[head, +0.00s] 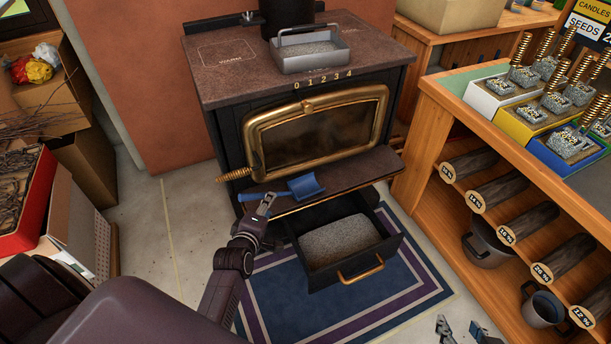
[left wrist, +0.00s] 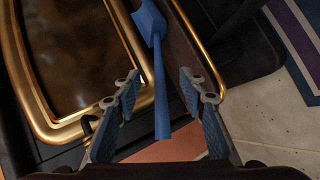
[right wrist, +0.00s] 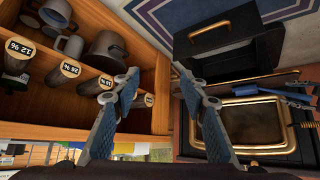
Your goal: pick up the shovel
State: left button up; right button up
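The blue shovel (head: 305,187) lies on the ledge below the stove's glass door, its scoop to the right and its handle pointing left. My left gripper (head: 265,202) is at the handle in the head view. In the left wrist view the shovel's handle (left wrist: 162,95) runs between the open fingers of my left gripper (left wrist: 158,78), with a gap on both sides. My right gripper (head: 459,328) is at the bottom edge of the head view. In the right wrist view my right gripper (right wrist: 154,72) is open and empty.
The black stove (head: 225,128) has its ash drawer (head: 312,278) pulled out, with grey ash inside. A metal tray of ash (head: 340,57) sits on the stove top. A wooden shelf (head: 425,140) with pots stands at the right. A striped rug (head: 275,300) lies in front.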

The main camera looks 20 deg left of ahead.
pick_arm(q)
jog(key=x, duration=0.1)
jog(key=b+x, duration=0.1)
jog(key=x, duration=0.1)
jog(key=shift+w+a+r, duration=0.15)
jog(key=shift+w+r, duration=0.05)
jog(key=shift+w, duration=0.05)
jog(key=shift+b+x, duration=0.85)
jog(key=shift+x, duration=0.3)
jog(key=shift+f+b+x, duration=0.2)
jog(key=shift+b+x, duration=0.35)
jog(key=shift+x, duration=0.6)
jog(key=shift+a, duration=0.15)
pick_arm(e)
jog(key=w+a+r+t+y, duration=0.1)
jog(key=w+r+t, duration=0.3)
jog(key=r, duration=0.5)
jog(key=w+a+r+t+y, duration=0.2)
jog(key=w+a+r+t, duration=0.2)
jog(key=r, duration=0.5)
jog(key=shift+w+r+n+t, duration=0.3)
jog(key=shift+w+t, duration=0.3)
jog(key=shift+t, duration=0.6)
pick_arm(q)
jog(key=shift+c, duration=0.5)
grip_shut()
